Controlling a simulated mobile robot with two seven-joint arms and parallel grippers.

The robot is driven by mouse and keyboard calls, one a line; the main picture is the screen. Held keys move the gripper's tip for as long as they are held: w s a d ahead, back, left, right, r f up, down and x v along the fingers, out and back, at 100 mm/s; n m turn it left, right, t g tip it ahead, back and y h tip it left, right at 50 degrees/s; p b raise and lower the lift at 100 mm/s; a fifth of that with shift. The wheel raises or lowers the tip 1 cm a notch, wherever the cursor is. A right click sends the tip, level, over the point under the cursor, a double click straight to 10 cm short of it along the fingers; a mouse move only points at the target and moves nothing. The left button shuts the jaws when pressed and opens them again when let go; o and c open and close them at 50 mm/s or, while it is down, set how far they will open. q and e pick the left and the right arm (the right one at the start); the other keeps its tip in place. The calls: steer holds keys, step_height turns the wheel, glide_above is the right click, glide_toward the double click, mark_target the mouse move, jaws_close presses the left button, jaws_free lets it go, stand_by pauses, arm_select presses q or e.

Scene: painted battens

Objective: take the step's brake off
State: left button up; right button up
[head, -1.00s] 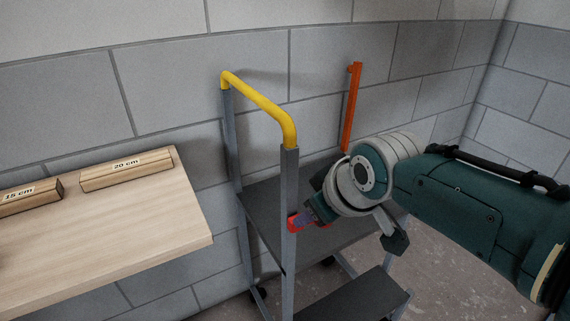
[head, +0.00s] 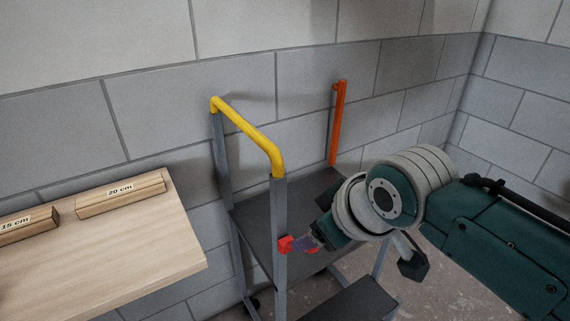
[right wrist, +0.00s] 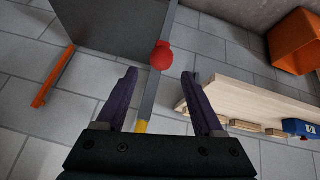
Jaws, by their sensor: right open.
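The step is a grey steel frame with dark treads (head: 268,218) and a yellow handrail (head: 245,125). A red knob (head: 286,245) sits on its near upright; it also shows in the right wrist view (right wrist: 162,57). An orange bar (head: 338,125) stands upright at the step's far side, by the wall; I cannot tell how it is fixed. My right gripper (head: 306,240) is close beside the red knob. In the right wrist view its purple fingers (right wrist: 158,80) are spread, with the knob just beyond the gap between the tips. Nothing is held. My left gripper is out of view.
A pale wooden table (head: 150,245) stands left of the step, with labelled wooden blocks (head: 120,193) on it. The right wrist view also shows a blue object (right wrist: 300,128) and an orange bin (right wrist: 295,42). A grey block wall (head: 150,110) closes the back.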

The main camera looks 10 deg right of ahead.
steer(key=v, duration=0.2)
steer(key=shift+s+r, duration=0.2)
steer(key=shift+r, duration=0.05)
steer(key=shift+c, duration=0.2)
